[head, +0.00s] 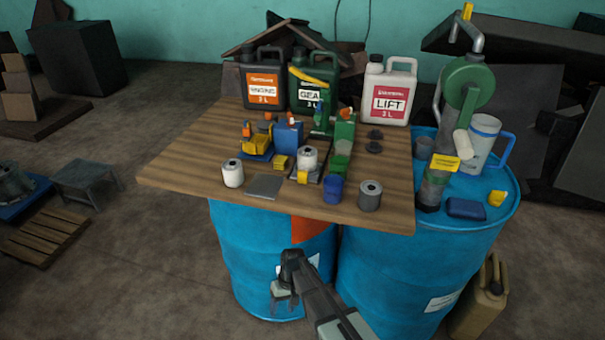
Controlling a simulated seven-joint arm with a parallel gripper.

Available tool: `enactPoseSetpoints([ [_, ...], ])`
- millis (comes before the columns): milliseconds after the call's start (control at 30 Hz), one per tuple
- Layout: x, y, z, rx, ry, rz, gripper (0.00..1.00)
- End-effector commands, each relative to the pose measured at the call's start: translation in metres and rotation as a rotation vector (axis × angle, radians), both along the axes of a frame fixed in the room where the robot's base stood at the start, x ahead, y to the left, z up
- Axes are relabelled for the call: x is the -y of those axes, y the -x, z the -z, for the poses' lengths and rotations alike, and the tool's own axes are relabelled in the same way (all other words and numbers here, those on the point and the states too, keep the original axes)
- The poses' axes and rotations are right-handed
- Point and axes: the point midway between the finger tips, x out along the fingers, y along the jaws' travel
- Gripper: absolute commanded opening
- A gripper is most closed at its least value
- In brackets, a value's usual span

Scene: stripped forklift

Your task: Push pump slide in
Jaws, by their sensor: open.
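A green crank pump (467,85) with a grey body and a yellow tag stands on the right blue drum. On the wooden board, a smaller green device (341,147) with an orange-topped part stands behind the middle. I cannot tell which part is the pump slide or how far in it sits. My gripper (283,299) hangs in front of the left blue drum, below the board's front edge. It is open, empty and apart from all the board's objects.
The wooden board (190,160) rests on two blue drums (270,255). Three jugs, orange-labelled (264,80), green (304,100) and white (390,105), line its back. White filters (232,174), a blue cup (333,189) and a grey filter (369,194) stand near the front. The left end is clear.

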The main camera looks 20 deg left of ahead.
Motion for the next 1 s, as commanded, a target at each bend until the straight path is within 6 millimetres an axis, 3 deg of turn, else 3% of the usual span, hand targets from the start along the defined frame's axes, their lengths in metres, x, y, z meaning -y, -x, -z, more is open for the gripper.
enactPoseSetpoints([
  [33, -0.032, -0.004, -0.013, 0.01, -0.026, -0.037, 0.57],
  [267, -0.153, 0.01, -0.075, 0.034, -0.14, -0.194, 0.57],
  [500, -0.274, 0.054, -0.156, 0.047, -0.262, -0.361, 0.57],
  [600, -0.314, 0.074, -0.194, 0.049, -0.306, -0.418, 0.57],
  [700, -0.339, 0.085, -0.233, 0.049, -0.333, -0.454, 0.57],
  [800, -0.351, 0.085, -0.274, 0.049, -0.345, -0.464, 0.57],
  [933, -0.345, 0.067, -0.325, 0.052, -0.333, -0.443, 0.57],
  [1000, -0.333, 0.05, -0.352, 0.055, -0.314, -0.413, 0.57],
])
